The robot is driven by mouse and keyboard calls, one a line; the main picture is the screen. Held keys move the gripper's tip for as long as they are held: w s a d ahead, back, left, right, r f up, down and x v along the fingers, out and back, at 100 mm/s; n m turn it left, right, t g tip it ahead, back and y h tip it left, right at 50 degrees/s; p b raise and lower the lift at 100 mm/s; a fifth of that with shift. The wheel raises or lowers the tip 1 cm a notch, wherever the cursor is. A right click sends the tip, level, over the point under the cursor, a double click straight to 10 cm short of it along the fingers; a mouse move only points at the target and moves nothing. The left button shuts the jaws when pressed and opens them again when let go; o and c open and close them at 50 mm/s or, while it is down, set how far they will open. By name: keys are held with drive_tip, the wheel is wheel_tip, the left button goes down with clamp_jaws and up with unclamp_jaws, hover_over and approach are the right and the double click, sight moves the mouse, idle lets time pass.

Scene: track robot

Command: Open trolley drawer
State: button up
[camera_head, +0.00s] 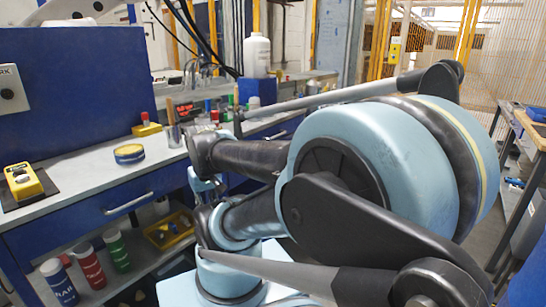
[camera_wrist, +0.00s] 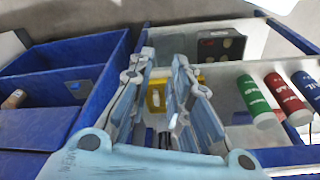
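The blue trolley bench has a blue drawer front with a long pale handle (camera_head: 128,203) at the left in the head view. This drawer looks shut there. A second, shorter handle (camera_head: 275,136) shows farther right, partly behind my arm. My gripper (camera_wrist: 163,62) is in the middle of the wrist view, its pale blue fingers apart with nothing held between them. The yellow bin (camera_wrist: 156,97) shows beyond the gap. In the head view my arm hides most of the gripper. I cannot tell whether it touches any handle.
Blue, red and green (camera_head: 117,250) cans and a yellow bin (camera_head: 169,230) stand on the lower shelf. On the worktop are a yellow meter (camera_head: 22,181), a round tin (camera_head: 129,153) and a white bottle (camera_head: 257,56). Blue open-topped compartments (camera_wrist: 60,75) fill the wrist view's left.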

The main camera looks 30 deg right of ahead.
drive_tip(key=w+d+r+m+y, duration=0.3)
drive_tip(key=w+d+r+m, duration=0.15)
drive_tip(key=w+m, duration=0.4)
drive_tip(key=w+d+m+t+y, duration=0.25)
drive_tip(key=w+d+m, duration=0.35)
drive_tip(key=d, duration=0.5)
drive_tip(key=w+d+f+t+y, duration=0.1)
drive_tip(key=w+d+t, duration=0.15)
drive_tip(key=d, duration=0.85)
drive_tip(key=w+d+f+t+y, duration=0.1)
drive_tip(key=w+d+t, duration=0.15)
drive_tip(key=d, duration=0.75)
drive_tip(key=s+d+f+t+h, duration=0.1)
drive_tip(key=s+d+f+t, duration=0.1)
drive_tip(key=d, duration=0.6)
drive_tip(key=s+d+f+t+h, duration=0.1)
drive_tip(key=d+f+t, duration=0.15)
drive_tip(key=d, duration=0.55)
drive_tip(key=shift+n+y, duration=0.25)
drive_tip(key=shift+n, duration=0.2)
drive_tip(key=x, duration=1.7)
drive_tip(key=shift+r, duration=0.4)
